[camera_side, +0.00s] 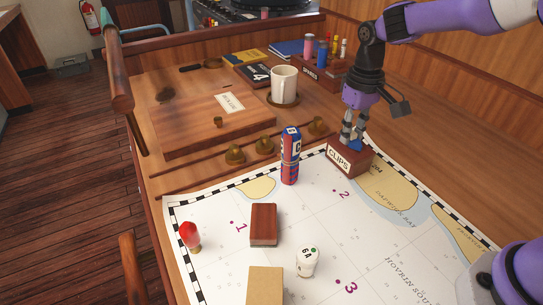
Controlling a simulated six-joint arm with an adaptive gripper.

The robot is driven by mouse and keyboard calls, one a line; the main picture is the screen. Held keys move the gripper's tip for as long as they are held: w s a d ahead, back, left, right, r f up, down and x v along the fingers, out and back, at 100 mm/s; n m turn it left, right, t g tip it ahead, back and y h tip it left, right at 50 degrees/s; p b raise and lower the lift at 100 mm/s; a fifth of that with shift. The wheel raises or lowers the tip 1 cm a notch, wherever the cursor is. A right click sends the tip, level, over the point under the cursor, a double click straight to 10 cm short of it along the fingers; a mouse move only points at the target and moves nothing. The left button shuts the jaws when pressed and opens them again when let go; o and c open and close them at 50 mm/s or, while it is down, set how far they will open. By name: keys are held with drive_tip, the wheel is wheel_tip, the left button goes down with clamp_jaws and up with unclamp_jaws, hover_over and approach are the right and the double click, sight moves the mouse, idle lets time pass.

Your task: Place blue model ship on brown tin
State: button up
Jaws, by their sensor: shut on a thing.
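My gripper (354,137) points down at the right of the chart and is shut on a small blue thing (356,145), which seems to be the blue model ship. The fingers hide much of it, so its shape is hard to make out. It is at the top of a brown box-like tin (346,160) labelled CLIPS, which stands on the chart's upper edge. I cannot tell whether the ship touches the tin or is just above or inside its top.
A red-and-blue bundle (290,158) stands left of the tin. A brown block (264,224), a tan block (265,285), a white piece (307,262) and a red-topped piece (190,236) are on the chart (215,270). A white mug (284,84) stands behind.

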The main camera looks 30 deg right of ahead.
sight(353, 133)
drive_tip(key=shift+f, duration=0.15)
drive_tip(key=o, duration=0.9)
wheel_tip(353, 133, up, 12)
drive_tip(key=s+t, duration=0.2)
drive_tip(key=s, duration=0.3)
drive_tip(key=s+t, duration=0.1)
drive_tip(key=s, duration=0.5)
drive_tip(key=s+t, duration=0.2)
drive_tip(key=s, duration=0.4)
drive_tip(key=shift+d+f+t, duration=0.25)
drive_tip(key=shift+f+t, duration=0.05)
drive_tip(key=shift+f, duration=0.1)
